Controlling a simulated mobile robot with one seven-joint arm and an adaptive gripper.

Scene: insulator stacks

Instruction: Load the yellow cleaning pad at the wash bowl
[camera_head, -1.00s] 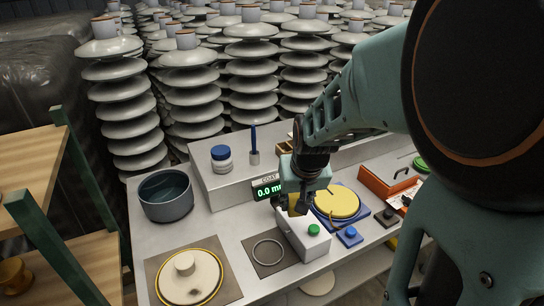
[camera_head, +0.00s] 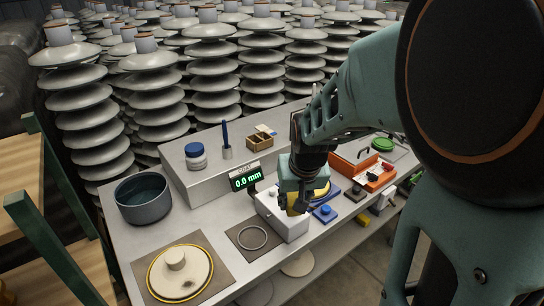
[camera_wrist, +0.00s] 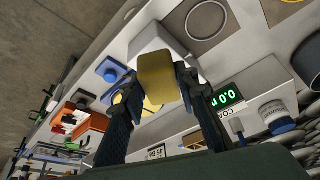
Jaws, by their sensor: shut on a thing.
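My gripper (camera_head: 297,207) is shut on the yellow cleaning pad (camera_wrist: 157,76), a small block held between both fingertips in the wrist view. In the head view the gripper hangs over the right end of a white box (camera_head: 280,219), and the arm partly hides the pad. I cannot tell the exact gap to the box. The wash bowl (camera_head: 143,213), dark grey-blue and round, stands at the left of the bench, well to the left of my gripper. Its inside looks dark, and I cannot make out its contents.
A cream disc with a knob (camera_head: 178,275) lies at the front left, beside a grey ring (camera_head: 252,237). The display (camera_head: 245,178) reads 0.0 mm. An orange case (camera_head: 362,170) stands right.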

